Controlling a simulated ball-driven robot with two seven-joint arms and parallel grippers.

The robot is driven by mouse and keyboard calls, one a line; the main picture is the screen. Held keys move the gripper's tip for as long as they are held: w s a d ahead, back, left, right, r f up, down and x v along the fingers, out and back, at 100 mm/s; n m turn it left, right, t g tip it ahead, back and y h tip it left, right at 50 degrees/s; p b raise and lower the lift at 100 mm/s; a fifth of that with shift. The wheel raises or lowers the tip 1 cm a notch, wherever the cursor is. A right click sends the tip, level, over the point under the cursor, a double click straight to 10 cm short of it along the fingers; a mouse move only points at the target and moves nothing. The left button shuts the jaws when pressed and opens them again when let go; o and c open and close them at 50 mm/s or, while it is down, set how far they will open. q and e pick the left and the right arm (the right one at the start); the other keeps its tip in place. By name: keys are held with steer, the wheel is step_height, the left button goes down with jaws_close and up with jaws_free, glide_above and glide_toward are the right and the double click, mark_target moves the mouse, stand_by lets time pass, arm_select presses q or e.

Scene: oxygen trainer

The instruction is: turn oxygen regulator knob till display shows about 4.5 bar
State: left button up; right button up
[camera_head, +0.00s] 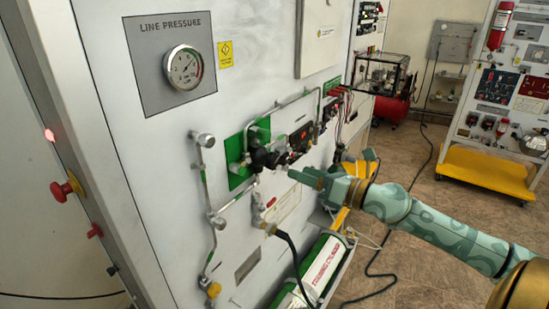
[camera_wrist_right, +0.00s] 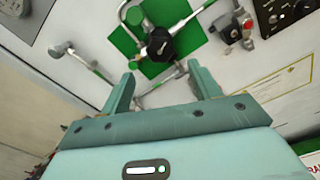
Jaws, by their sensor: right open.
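The black regulator knob (camera_head: 264,157) is mounted on a green plate (camera_head: 234,160) on the white panel. In the right wrist view the knob (camera_wrist_right: 161,45) shows just beyond and between the fingertips, apart from them. My right gripper (camera_head: 297,169) comes from the right in the head view and is close in front of the knob. In the wrist view the right gripper (camera_wrist_right: 163,80) has its two fingers spread wide with nothing between them. A dark display unit (camera_head: 301,138) is on the panel right of the knob; its reading is too small to tell. My left gripper is not in view.
A line pressure gauge (camera_head: 184,68) is at the panel's upper left. Metal pipes (camera_head: 208,180) run beside the green plate. A black hose (camera_head: 293,258) and a green cylinder (camera_head: 322,268) are below. A red button (camera_head: 63,190) is on the left side. Floor at right is partly clear.

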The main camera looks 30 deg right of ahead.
mark_target(275, 162)
steer(key=p+x, duration=0.3)
steer(key=x, duration=0.5)
steer(key=shift+w+r, duration=0.1)
steer(key=shift+w+a, duration=0.2)
steer(key=shift+w, duration=0.25)
steer(key=c, duration=1)
